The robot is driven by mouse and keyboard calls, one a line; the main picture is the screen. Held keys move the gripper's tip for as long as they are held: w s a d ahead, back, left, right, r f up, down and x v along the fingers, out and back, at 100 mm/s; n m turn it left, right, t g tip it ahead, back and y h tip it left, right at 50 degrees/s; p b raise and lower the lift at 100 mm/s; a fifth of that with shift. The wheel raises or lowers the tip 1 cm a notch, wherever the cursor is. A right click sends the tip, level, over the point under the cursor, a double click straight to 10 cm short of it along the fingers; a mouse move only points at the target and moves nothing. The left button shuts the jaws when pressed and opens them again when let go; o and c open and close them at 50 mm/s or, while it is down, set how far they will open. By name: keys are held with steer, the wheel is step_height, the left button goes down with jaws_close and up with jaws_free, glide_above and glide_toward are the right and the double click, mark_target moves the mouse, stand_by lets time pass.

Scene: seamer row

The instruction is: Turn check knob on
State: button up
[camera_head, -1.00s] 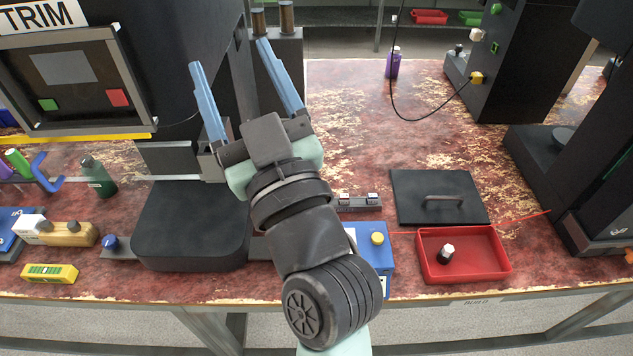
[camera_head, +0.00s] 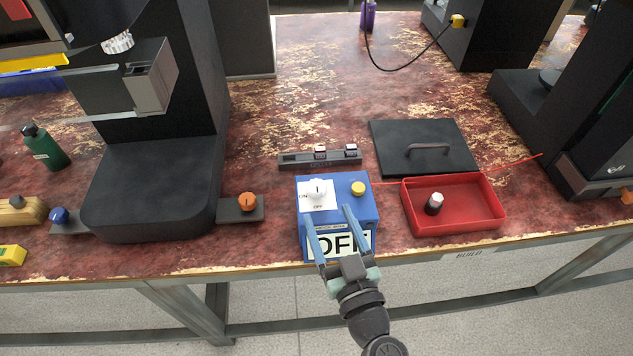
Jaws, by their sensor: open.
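A blue box (camera_head: 340,181) stands at the front edge of the bench. On its top is a white knob (camera_head: 317,189) on a white plate marked ON at the left and OFF below. A yellow button (camera_head: 358,188) sits to its right. A large sign reading OFF (camera_head: 341,245) is on the box's front, partly hidden by my gripper. My gripper (camera_head: 328,211) is open and empty in front of the box, its blue fingers pointing at the top. The left fingertip appears just below the knob; I cannot tell whether it touches the plate.
An orange knob (camera_head: 247,202) is left of the box, beside a black machine (camera_head: 150,185). A red tray (camera_head: 475,219) holding a small black-and-white item is at the right. A black lid with a handle (camera_head: 394,135) lies behind the tray. A small dark rack (camera_head: 295,160) is behind the box.

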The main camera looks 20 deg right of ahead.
mark_target(320, 196)
steer(key=w, duration=0.2)
steer(key=w+p, duration=0.1)
steer(key=w, duration=0.5)
steer(key=shift+w+d, duration=0.1)
steer(key=shift+d, duration=0.25)
jaws_close()
